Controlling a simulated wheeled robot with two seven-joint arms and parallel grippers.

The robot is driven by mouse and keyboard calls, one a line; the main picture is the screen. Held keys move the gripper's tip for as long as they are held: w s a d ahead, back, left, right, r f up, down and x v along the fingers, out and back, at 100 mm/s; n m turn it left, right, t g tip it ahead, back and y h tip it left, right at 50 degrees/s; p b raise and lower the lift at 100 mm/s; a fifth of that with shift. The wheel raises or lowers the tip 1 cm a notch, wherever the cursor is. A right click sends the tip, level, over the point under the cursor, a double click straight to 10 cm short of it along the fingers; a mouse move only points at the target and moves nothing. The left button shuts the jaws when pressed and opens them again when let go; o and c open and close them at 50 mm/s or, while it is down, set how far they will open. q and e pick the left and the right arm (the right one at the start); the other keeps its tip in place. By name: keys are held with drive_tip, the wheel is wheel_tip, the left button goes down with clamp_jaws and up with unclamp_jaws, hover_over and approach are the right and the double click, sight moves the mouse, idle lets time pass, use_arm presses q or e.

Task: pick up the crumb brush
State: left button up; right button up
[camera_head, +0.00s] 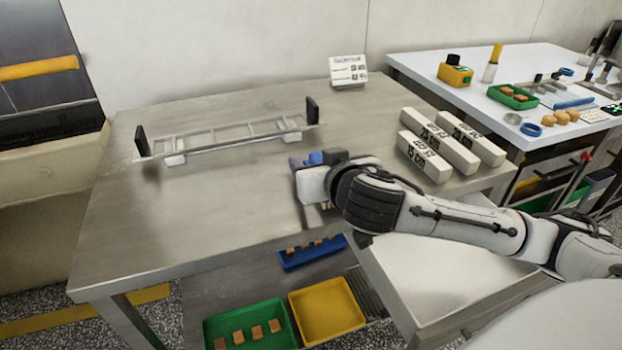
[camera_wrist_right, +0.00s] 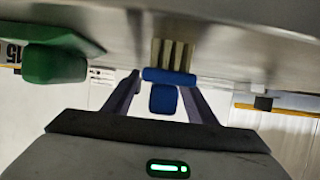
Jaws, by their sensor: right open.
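The crumb brush (camera_wrist_right: 168,76) shows in the right wrist view, with a blue block-like handle and pale beige bristles. My right gripper (camera_wrist_right: 161,88) is open, with one dark finger on each side of the blue handle. I cannot tell whether either finger touches it. In the head view my right gripper (camera_head: 305,163) is low over the front right part of the steel table (camera_head: 210,220). A small blue patch shows beside it, and the arm hides most of the brush there. My left gripper is not in view.
A green object (camera_wrist_right: 55,62) lies left of the brush in the wrist view. A metal rack frame (camera_head: 230,140) with black end plates stands behind the gripper. Several white labelled bars (camera_head: 425,157) lie to the right, near my forearm. The table's left part is clear.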

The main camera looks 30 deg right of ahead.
drive_tip(key=shift+s, duration=0.1)
drive_tip(key=shift+c, duration=0.3)
drive_tip(key=c, duration=1.2)
drive_tip(key=shift+o, duration=0.2)
drive_tip(key=shift+r, duration=0.15)
